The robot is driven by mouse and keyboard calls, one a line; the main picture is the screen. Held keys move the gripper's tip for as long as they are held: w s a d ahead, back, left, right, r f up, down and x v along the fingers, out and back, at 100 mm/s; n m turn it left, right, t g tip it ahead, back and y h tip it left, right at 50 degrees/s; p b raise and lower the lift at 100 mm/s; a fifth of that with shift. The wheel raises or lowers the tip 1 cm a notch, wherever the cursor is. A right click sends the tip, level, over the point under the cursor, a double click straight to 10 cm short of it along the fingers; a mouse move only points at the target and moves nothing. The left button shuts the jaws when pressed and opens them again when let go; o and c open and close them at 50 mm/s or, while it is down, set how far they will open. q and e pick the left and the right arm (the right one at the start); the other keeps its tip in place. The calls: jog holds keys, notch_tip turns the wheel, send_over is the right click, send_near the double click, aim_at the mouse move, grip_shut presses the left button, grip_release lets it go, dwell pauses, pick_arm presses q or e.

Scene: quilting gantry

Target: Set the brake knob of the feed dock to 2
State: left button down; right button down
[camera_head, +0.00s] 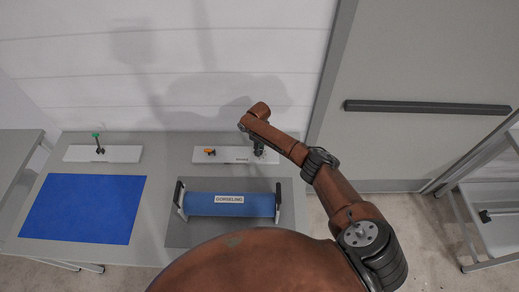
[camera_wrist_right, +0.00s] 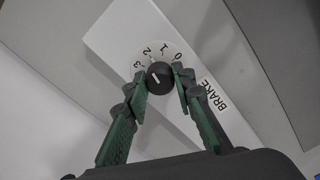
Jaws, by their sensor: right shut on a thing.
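The feed dock's white panel (camera_head: 225,159) stands at the back of the table and also shows in the right wrist view (camera_wrist_right: 112,32). Its round black brake knob (camera_wrist_right: 160,78) carries a white line and sits on a pale dial (camera_wrist_right: 154,52) marked 0, 1, 2, 3. The line points up and left, roughly between the 2 and the 3. A BRAKE label (camera_wrist_right: 215,97) is beside the dial. My right gripper (camera_wrist_right: 163,78) is shut on the knob, one finger on each side. In the head view my right gripper (camera_head: 258,148) hides the knob. My left gripper is not in view.
A small orange part (camera_head: 210,152) is on the dock panel, left of the knob. In front lies a blue roll (camera_head: 204,204) between black-tipped end brackets. A second white panel (camera_head: 125,154) with a green-topped lever (camera_head: 97,138) and a blue mat (camera_head: 84,208) are at left.

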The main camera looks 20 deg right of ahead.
dwell(0.3)
jog(key=c, duration=1.6)
grip_release()
jog(key=shift+r, duration=0.2)
notch_tip(320, 180, up, 12)
jog(key=shift+f, duration=0.15)
